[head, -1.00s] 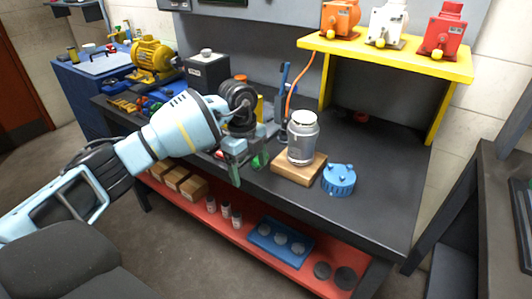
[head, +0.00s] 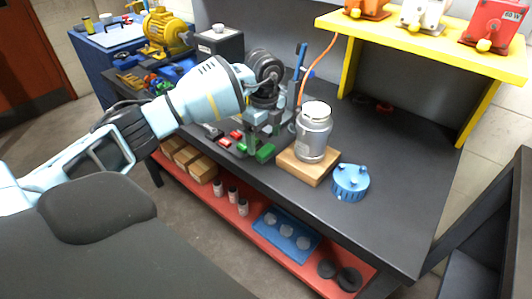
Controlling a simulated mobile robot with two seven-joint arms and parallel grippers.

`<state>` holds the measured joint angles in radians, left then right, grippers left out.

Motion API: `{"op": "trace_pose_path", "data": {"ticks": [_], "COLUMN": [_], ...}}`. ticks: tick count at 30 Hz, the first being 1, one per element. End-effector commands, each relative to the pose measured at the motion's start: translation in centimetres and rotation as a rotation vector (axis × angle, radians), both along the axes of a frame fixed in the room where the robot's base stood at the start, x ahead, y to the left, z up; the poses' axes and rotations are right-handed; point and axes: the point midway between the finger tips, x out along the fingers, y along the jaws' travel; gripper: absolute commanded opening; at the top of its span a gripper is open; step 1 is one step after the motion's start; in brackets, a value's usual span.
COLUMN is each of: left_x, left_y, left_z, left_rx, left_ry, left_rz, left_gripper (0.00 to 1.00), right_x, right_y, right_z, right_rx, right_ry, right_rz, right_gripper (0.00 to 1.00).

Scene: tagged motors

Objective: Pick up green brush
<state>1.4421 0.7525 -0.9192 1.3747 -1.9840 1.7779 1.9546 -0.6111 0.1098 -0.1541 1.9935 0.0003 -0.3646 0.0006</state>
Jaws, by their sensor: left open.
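A small green piece, likely the green brush (head: 265,153), lies near the front edge of the dark workbench. My left gripper (head: 257,145) comes in from the left and points down at the bench, right by the green piece. Its jaws are open. The fingers and wrist partly cover the area, so I cannot tell whether the green piece lies between the fingers or beside them. My right gripper is out of view.
A silver jar (head: 314,134) on a wooden block (head: 308,165) stands just right of the gripper, with a blue knobbed part (head: 350,183) beyond. Small red pieces (head: 225,143) lie to the left. A yellow shelf (head: 420,40) stands behind. The bench's right part is clear.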

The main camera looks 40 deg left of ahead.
Motion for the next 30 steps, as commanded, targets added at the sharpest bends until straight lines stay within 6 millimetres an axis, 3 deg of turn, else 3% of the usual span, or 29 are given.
{"op": "trace_pose_path", "data": {"ticks": [4, 13, 23, 30], "left_x": [0.1, 0.3, 0.3, 0.3], "left_y": [-0.1, -0.2, -0.2, -0.2], "left_z": [-0.7, -4.5, -5.1, -5.1], "left_rx": [-0.001, -0.001, 0.0, 0.0], "left_ry": [0.001, -0.001, -0.002, -0.002], "left_rz": [0.0, 0.0, 0.0, -0.001], "left_gripper": [0.82, 0.82, 0.82, 0.5], "right_x": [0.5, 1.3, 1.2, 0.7], "right_y": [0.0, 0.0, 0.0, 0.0], "right_z": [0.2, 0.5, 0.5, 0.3], "right_rx": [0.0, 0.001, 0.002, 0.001], "right_ry": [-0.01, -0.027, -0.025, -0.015], "right_rz": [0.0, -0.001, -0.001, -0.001], "right_gripper": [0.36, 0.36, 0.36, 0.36]}}
